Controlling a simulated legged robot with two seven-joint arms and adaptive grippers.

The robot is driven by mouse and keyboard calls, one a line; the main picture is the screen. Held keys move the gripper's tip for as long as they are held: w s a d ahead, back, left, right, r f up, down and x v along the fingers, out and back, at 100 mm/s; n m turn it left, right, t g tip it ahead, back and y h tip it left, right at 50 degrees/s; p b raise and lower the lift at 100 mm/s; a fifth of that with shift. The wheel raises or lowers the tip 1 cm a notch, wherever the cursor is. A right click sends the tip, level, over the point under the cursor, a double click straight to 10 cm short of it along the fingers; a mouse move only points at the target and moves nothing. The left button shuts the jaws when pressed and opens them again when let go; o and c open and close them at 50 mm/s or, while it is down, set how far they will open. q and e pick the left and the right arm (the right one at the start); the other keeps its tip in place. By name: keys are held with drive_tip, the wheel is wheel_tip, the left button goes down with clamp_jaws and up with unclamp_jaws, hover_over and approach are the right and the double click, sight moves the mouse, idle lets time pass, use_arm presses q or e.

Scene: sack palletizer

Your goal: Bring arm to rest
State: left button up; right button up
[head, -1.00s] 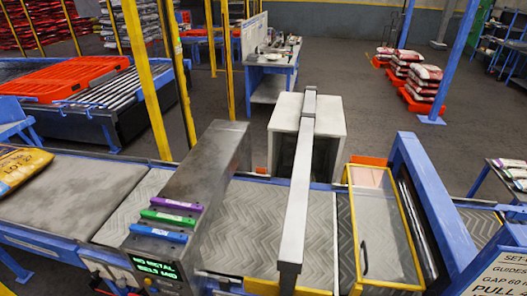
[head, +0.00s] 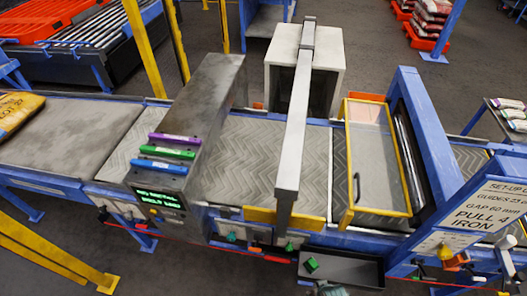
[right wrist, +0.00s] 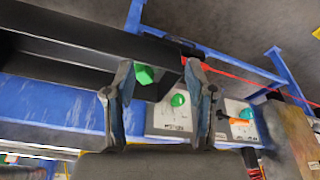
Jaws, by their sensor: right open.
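My right gripper (right wrist: 160,78) is open, with its two fingers apart in the right wrist view. A green block (right wrist: 143,75) shows between and beyond the fingertips, at the edge of a black tray (right wrist: 85,38). I cannot tell from this view whether the fingers touch the block. In the head view the green block (head: 311,264) lies in the black tray (head: 360,270) on the front of the conveyor line. A small grey part at the bottom edge there may be my right gripper. My left gripper is not in view.
The conveyor (head: 265,160) runs across, with a metal detector housing (head: 195,110), a grey overhead bar (head: 297,120) and a clear yellow-framed guard (head: 378,165). A yellow sack (head: 15,112) lies at the far left. Control boxes with green buttons (right wrist: 178,100) sit beside the tray.

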drive_tip(key=s+f, duration=0.3)
drive_tip(key=f, duration=0.6)
drive_tip(key=s+f+g, duration=0.1)
drive_tip(key=s+f, duration=0.3)
drive_tip(key=f, duration=0.5)
drive_tip(key=s+d+f, duration=0.1)
drive_tip(key=s+f, duration=0.3)
drive_tip(key=f, duration=0.6)
drive_tip(key=shift+g, duration=0.3)
drive_tip(key=s+f, duration=0.2)
drive_tip(key=s, duration=0.1)
drive_tip(key=s+d+f, duration=0.1)
drive_tip(key=s, duration=0.2)
drive_tip(key=s+d+f, duration=0.1)
drive_tip(key=s+f, duration=0.1)
drive_tip(key=s, duration=0.2)
drive_tip(key=shift+d+f, duration=0.1)
drive_tip(key=shift+f, duration=0.25)
drive_tip(key=shift+c, duration=0.2)
